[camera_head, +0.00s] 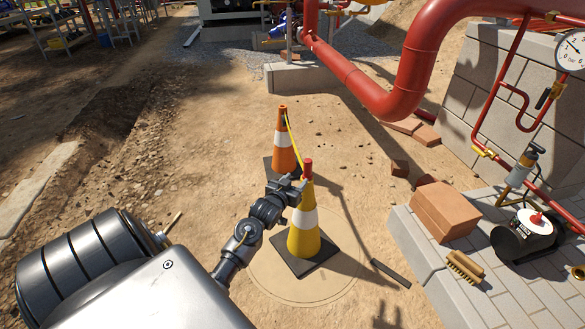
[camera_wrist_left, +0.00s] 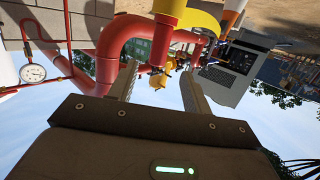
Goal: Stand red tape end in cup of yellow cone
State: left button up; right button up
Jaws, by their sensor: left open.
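The yellow cone (camera_head: 304,241) with a white band stands upright on a dark square base. The red tape end (camera_head: 308,168) is upright at its top; how deep it sits in the cup cannot be seen. Yellow tape (camera_head: 295,139) runs from it to the orange cone (camera_head: 285,157) behind. My left gripper (camera_head: 294,184) is beside the yellow cone's top, just below the red end. In the left wrist view, which is upside down, its two fingers (camera_wrist_left: 160,88) are spread, with the red end (camera_wrist_left: 167,40) showing beyond the gap, apparently not clamped. My right gripper is out of view.
A thick red pipe (camera_head: 385,100) bends low behind, on the right. A paved ledge (camera_head: 420,245) at right holds bricks (camera_head: 443,208), a brush (camera_head: 465,267) and a black tape reel (camera_head: 525,235). Open dirt lies left of the cones.

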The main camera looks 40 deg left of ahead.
pick_arm(q)
jog(key=shift+v, duration=1.05)
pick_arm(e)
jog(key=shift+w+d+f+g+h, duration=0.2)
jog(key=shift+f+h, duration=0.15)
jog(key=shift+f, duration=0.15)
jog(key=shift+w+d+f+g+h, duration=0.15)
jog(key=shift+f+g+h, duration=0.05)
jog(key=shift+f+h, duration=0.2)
pick_arm(q)
jog(key=s+d+r+m+t+h, duration=0.1)
jog(key=s+d+r+m+h, duration=0.15)
jog(key=d, duration=0.55)
jog(key=s+d+r+m+h, duration=0.1)
jog(key=s+d+m+h, duration=0.15)
jog(key=d, duration=0.55)
jog(key=s+d+r+m+t+h, duration=0.1)
jog(key=s+d+r+h, duration=0.2)
jog(key=d, duration=0.5)
jog(key=s+d+r+m+h, duration=0.1)
jog(key=s+d+r+h, duration=0.2)
jog(key=s+d, duration=0.3)
jog(key=s+d+r+m+h, duration=0.2)
jog(key=s+d+r+h, duration=0.1)
jog(key=s+d+r, duration=0.2)
jog(key=s+d, duration=0.2)
jog(key=d, duration=0.1)
jog(key=shift+r+m, duration=0.25)
jog(key=shift+m, duration=0.05)
